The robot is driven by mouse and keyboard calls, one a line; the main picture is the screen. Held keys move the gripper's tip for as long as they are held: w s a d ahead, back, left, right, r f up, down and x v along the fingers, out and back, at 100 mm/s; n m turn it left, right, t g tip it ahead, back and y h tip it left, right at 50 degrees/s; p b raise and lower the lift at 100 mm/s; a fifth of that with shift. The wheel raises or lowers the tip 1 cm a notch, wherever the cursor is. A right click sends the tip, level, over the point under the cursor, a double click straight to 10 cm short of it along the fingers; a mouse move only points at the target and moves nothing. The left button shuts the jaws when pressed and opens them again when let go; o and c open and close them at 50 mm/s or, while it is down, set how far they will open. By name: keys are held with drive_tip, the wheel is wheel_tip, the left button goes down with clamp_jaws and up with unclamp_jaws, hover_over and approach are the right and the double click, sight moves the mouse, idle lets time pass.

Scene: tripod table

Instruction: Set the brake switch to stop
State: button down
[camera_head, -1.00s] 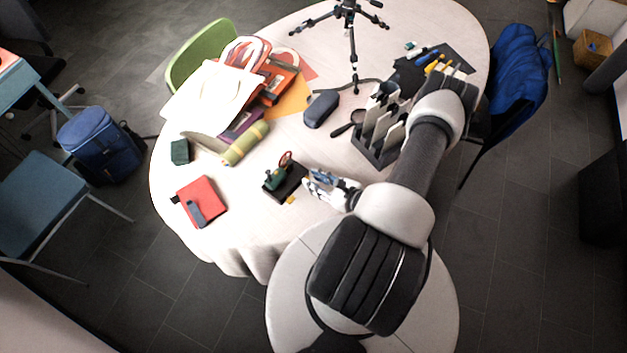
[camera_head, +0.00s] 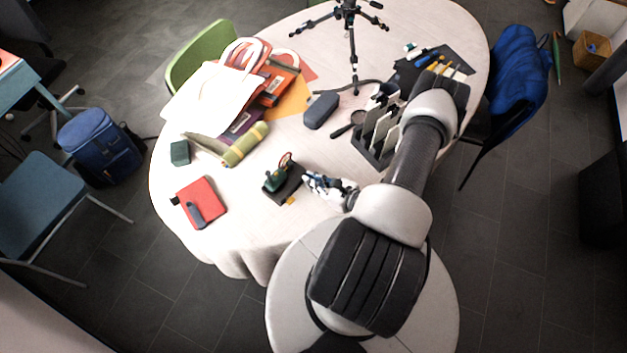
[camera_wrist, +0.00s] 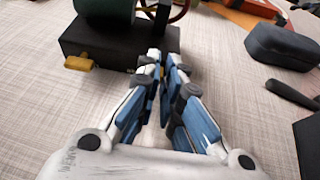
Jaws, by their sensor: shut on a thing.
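A small green machine (camera_head: 274,180) with a red wheel (camera_head: 286,160) stands on a black base (camera_head: 290,188) on the table. A small yellow lever (camera_head: 291,201) sticks out of the base's front side, likely the brake switch. In the wrist view the lever (camera_wrist: 80,63) lies left of my fingertips, apart from them. My gripper (camera_head: 307,180) is low beside the base's right end. In the wrist view my gripper (camera_wrist: 165,62) has its fingers close together in front of the base's right part (camera_wrist: 120,45). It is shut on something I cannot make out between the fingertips.
A red notebook (camera_head: 205,192) lies left of the machine, a green roll (camera_head: 245,144) behind it. A dark case (camera_head: 320,109), a magnifier (camera_head: 345,129) and a file rack (camera_head: 375,152) stand behind my gripper. The table in front of the base is clear.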

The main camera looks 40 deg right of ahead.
sight(299, 184)
idle(0.4)
drive_tip(key=shift+s+a, duration=0.2)
drive_tip(key=shift+a, duration=1.3)
drive_tip(key=c, duration=1.8)
unclamp_jaws()
drive_tip(key=shift+o, duration=0.2)
drive_tip(key=shift+s+d, duration=0.1)
drive_tip(key=v, duration=1.1)
drive_tip(key=shift+s+r, duration=0.2)
drive_tip(key=shift+s, duration=0.15)
